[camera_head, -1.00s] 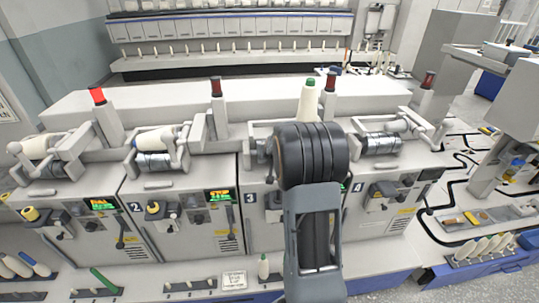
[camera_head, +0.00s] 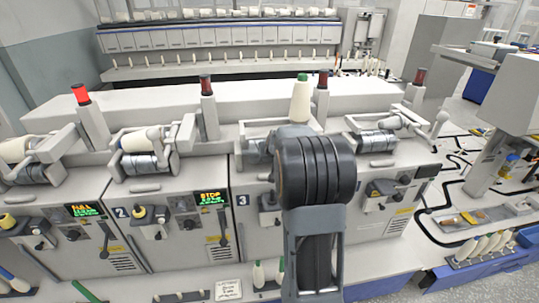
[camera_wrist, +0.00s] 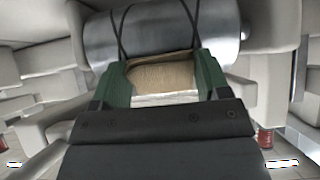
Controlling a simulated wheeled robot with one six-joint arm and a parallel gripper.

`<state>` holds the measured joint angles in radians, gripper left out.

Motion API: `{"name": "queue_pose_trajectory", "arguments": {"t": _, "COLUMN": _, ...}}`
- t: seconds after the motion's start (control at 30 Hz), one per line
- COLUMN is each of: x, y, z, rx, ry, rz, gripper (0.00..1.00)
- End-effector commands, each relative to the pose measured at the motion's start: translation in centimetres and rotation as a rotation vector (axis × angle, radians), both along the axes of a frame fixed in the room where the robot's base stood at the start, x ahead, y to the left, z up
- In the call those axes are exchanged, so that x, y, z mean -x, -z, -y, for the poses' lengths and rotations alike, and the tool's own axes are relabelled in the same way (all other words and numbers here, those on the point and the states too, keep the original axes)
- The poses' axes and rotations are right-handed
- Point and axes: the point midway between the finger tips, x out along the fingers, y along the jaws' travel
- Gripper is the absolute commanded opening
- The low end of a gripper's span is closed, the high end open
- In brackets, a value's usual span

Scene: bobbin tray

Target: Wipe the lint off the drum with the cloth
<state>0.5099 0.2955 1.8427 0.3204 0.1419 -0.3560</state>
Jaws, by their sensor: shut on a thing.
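In the wrist view, a shiny metal drum (camera_wrist: 205,30) lies across the top, with dark curved lines on its surface. My gripper (camera_wrist: 160,72) has green fingers, shut on a tan cloth (camera_wrist: 163,70). The cloth is right at the drum's lower edge; I cannot tell whether it touches. I cannot make out lint on the drum. In the head view my arm hides the gripper, the cloth and most of unit 3 of the machine.
Neighbouring units have their own drums (camera_head: 137,163) and (camera_head: 373,141). A cream cone with a green tip (camera_head: 300,100) stands behind my arm. A red lamp (camera_head: 81,95) tops the left post. A front ledge holds cones and a white sign (camera_head: 228,290).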

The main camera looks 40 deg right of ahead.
Motion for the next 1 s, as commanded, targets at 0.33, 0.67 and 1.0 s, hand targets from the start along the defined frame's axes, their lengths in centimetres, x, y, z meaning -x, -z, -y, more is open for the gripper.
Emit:
{"name": "queue_pose_trajectory", "arguments": {"t": 0.33, "x": 0.1, "y": 0.2, "z": 0.5, "rx": 0.0, "ry": 0.001, "rz": 0.002, "gripper": 0.5}}
{"name": "queue_pose_trajectory", "arguments": {"t": 0.67, "x": 0.6, "y": 0.3, "z": 1.6, "rx": 0.0, "ry": 0.001, "rz": 0.001, "gripper": 0.5}}
{"name": "queue_pose_trajectory", "arguments": {"t": 1.0, "x": 1.0, "y": 0.4, "z": 2.4, "rx": 0.0, "ry": 0.003, "rz": 0.0, "gripper": 0.5}}
